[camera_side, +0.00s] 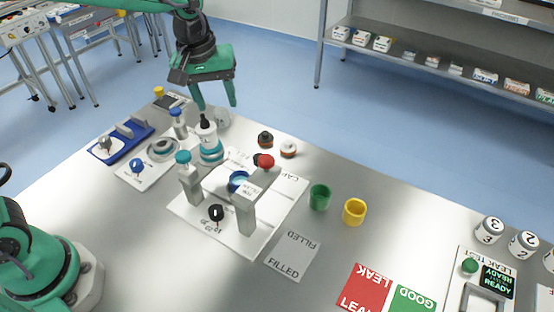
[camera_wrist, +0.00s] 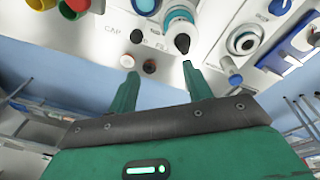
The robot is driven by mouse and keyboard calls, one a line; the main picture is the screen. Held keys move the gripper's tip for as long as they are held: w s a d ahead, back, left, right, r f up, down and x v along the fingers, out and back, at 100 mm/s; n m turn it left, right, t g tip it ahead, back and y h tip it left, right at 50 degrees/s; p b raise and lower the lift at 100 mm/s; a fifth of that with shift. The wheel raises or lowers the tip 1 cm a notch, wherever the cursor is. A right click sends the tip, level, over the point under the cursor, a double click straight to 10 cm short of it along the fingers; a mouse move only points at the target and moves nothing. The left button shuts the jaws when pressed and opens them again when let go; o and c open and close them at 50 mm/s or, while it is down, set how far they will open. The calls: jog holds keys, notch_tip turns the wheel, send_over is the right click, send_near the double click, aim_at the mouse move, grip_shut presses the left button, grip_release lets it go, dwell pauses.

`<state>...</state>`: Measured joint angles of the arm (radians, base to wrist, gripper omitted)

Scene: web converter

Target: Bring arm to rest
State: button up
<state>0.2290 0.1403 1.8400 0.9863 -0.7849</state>
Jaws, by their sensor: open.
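My gripper (camera_side: 217,106) is open and empty, raised over the far left part of the table. Its green fingers point down in the side view. In the wrist view my gripper (camera_wrist: 160,70) shows its two fingers spread, with nothing between them. A white and teal bottle (camera_side: 210,150) with a black tip stands just below and left of the fingers in the side view. The bottle's black tip (camera_wrist: 182,43) shows near the right finger in the wrist view. I cannot tell the exact height gap between the fingers and the bottle.
A white station with grey posts (camera_side: 247,212) stands mid-table. Small black and white caps (camera_side: 288,148) lie behind it. A green cup (camera_side: 319,197) and a yellow cup (camera_side: 354,212) stand to its right. A blue tray (camera_side: 121,140) is at left. Bare table lies in front.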

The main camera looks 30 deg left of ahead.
jog(key=s+a+r+m+t, duration=0.1)
jog(key=s+a+m, duration=0.2)
jog(key=s, duration=0.7)
jog(key=s+a+r+m+t, duration=0.2)
jog(key=s+a+m, duration=0.1)
jog(key=s+a, duration=0.4)
jog(key=s, duration=0.3)
jog(key=shift+r+t, duration=0.15)
jog(key=shift+t, duration=0.15)
